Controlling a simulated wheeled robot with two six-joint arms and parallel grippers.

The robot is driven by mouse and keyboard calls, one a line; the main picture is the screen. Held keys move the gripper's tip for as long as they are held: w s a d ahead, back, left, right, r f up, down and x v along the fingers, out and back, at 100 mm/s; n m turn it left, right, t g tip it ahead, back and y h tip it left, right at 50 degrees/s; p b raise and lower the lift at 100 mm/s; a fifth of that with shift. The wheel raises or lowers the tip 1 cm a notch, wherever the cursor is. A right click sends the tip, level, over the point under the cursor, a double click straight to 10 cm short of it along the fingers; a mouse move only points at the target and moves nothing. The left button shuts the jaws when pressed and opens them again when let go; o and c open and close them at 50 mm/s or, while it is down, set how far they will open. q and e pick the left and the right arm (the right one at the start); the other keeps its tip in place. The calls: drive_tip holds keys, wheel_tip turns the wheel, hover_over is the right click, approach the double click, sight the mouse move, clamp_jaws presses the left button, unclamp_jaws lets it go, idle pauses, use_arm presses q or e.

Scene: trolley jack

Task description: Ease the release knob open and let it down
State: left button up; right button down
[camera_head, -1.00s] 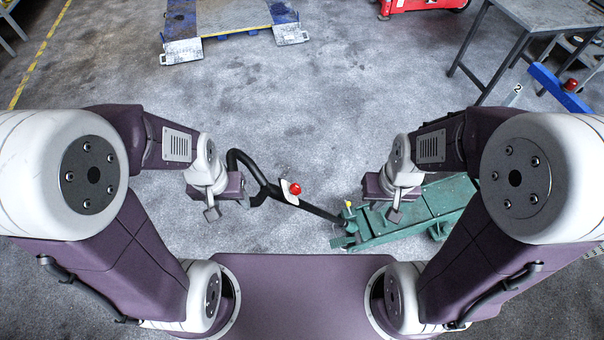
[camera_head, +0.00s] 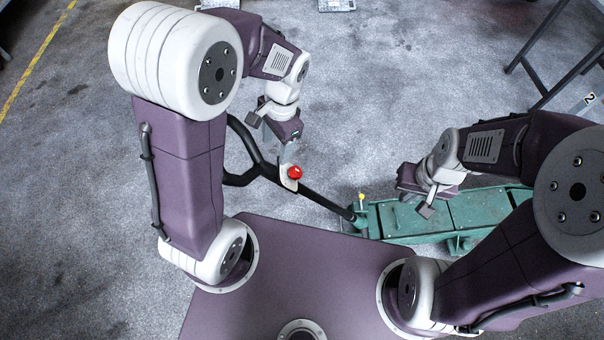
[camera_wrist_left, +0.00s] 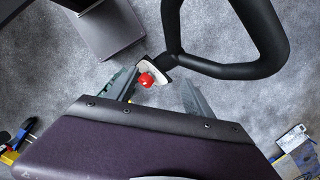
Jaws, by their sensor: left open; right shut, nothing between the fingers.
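The red release knob (camera_head: 295,172) sits on a pale plate on the black jack handle (camera_head: 325,202). The handle slopes down to the green trolley jack (camera_head: 440,213) at the right. My left gripper (camera_head: 289,150) is just above and behind the knob in the head view. In the left wrist view the knob (camera_wrist_left: 146,80) shows beyond the open fingers (camera_wrist_left: 160,85), nearer the left one; whether they touch it I cannot tell. The handle's black loop (camera_wrist_left: 270,40) is at upper right there. My right gripper (camera_head: 415,200) is shut and empty over the jack's body.
A grey table's legs (camera_head: 545,60) stand at the upper right, by a marker with a 2 (camera_head: 588,98). The concrete floor (camera_head: 370,100) between my arms and beyond the jack is clear. A yellow line (camera_head: 40,65) runs along the far left.

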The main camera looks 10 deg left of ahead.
sight(298, 171)
use_arm(q)
drive_tip(key=w+d+f+m+y+b, duration=0.35)
drive_tip(key=d+f+m, duration=0.3)
drive_tip(key=d, duration=0.25)
drive_tip(key=shift+h, duration=0.45)
drive_tip(key=x, duration=0.9)
drive_tip(key=shift+a+f+b, duration=0.3)
drive_tip(key=shift+a+b, duration=0.05)
clamp_jaws()
